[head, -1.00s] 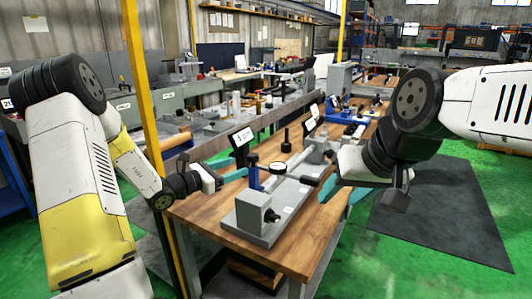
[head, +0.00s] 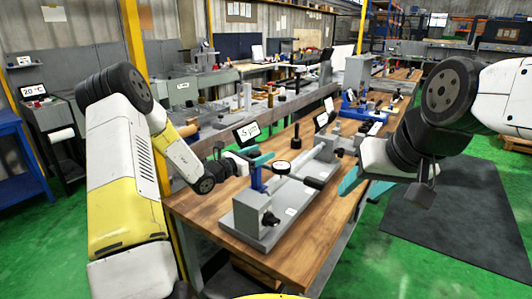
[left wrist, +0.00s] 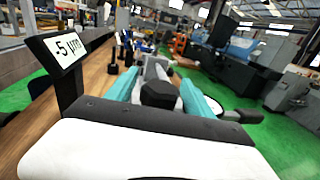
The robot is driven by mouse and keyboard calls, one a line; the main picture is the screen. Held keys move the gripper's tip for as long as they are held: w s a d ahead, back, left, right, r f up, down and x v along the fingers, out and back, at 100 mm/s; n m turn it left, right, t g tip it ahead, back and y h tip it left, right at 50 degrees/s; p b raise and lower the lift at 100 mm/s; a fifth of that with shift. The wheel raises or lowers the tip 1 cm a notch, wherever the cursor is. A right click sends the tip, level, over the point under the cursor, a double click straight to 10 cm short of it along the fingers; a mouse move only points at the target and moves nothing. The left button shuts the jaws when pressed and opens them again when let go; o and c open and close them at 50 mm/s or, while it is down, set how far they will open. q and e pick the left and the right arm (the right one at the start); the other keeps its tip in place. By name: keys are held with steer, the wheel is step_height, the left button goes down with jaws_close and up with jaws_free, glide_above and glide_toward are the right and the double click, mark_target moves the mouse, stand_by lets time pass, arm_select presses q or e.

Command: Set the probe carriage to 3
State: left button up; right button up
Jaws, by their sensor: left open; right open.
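The measuring fixture has a long grey base plate (head: 290,209) on the wooden bench, with a grey end block (head: 252,212) at its near end. A blue post (head: 257,178) stands beside a round dial gauge (head: 281,168) over the base; which part is the probe carriage is unclear. My left gripper (head: 262,159) is open just behind the post and dial; contact cannot be told. In the left wrist view its teal fingers (left wrist: 160,92) are apart, with a dark knob and grey bar showing between them. My right gripper (head: 352,181) is open and empty, right of the fixture.
A small display (head: 246,132) stands behind the left gripper and shows large in the left wrist view (left wrist: 68,48). A second display (head: 321,121) and a blue fixture (head: 352,108) stand farther along the bench (head: 205,205). Bare wood lies at its near left.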

arm_select(q)
steer(key=shift+w+d, duration=0.25)
steer(key=shift+w, duration=0.05)
jaws_close()
steer(key=shift+w, duration=0.1)
